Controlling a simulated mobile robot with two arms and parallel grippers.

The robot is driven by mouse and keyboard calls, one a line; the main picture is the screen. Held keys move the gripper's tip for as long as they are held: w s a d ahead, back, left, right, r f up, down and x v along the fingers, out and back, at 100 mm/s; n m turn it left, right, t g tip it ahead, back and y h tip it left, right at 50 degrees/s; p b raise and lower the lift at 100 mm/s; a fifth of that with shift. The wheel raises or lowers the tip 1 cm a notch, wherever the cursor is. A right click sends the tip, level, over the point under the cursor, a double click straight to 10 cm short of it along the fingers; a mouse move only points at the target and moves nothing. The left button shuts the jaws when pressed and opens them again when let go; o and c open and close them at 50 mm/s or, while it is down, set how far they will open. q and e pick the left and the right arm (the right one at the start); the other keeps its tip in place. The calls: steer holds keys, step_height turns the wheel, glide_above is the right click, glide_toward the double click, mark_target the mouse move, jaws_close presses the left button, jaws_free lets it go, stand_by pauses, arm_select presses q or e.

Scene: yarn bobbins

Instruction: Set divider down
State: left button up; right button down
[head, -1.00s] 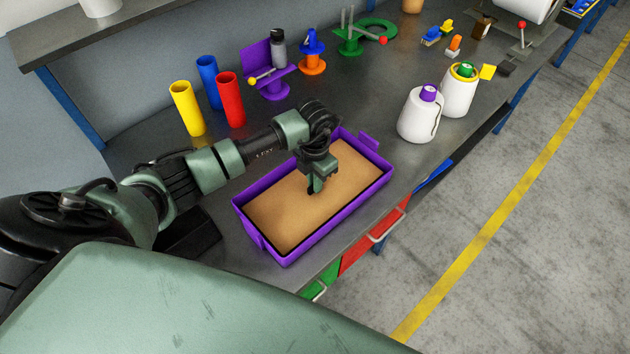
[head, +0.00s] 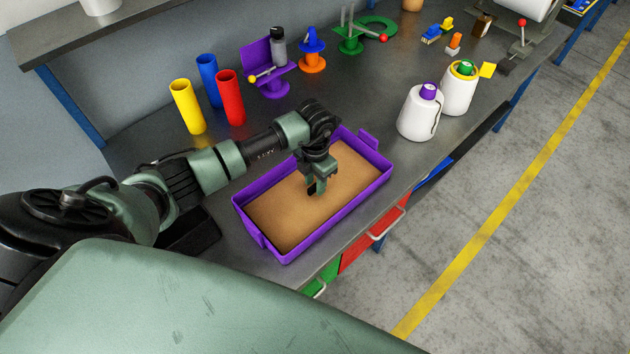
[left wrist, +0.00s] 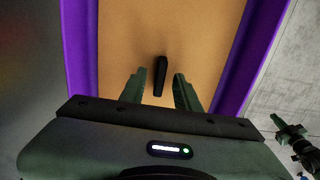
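A flat tan divider (head: 283,212) lies level inside a purple crate (head: 352,203) on the bench, within its walls. In the left wrist view the divider (left wrist: 204,45) fills the space between the crate's purple side walls. A short black slot or strap (left wrist: 160,76) shows at its middle. My left gripper (head: 319,187) is over the middle of the divider, pointing down. Its fingers (left wrist: 160,92) stand apart on either side of the black mark, with a gap to each. What lies under the divider is hidden. A small green and black part (left wrist: 288,130), probably my right arm, shows at lower right.
Yellow, blue and red tubes (head: 230,97) stand behind the crate. White yarn cones (head: 417,116) stand to its right near the bench edge. A purple stand (head: 272,80) and other fixtures are farther back. Open drawers (head: 372,240) jut out below the crate.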

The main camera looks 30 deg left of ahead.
mark_target(315, 185)
arm_select(q)
step_height(315, 185, up, 12)
steer(key=b, duration=0.3)
stand_by(0.4)
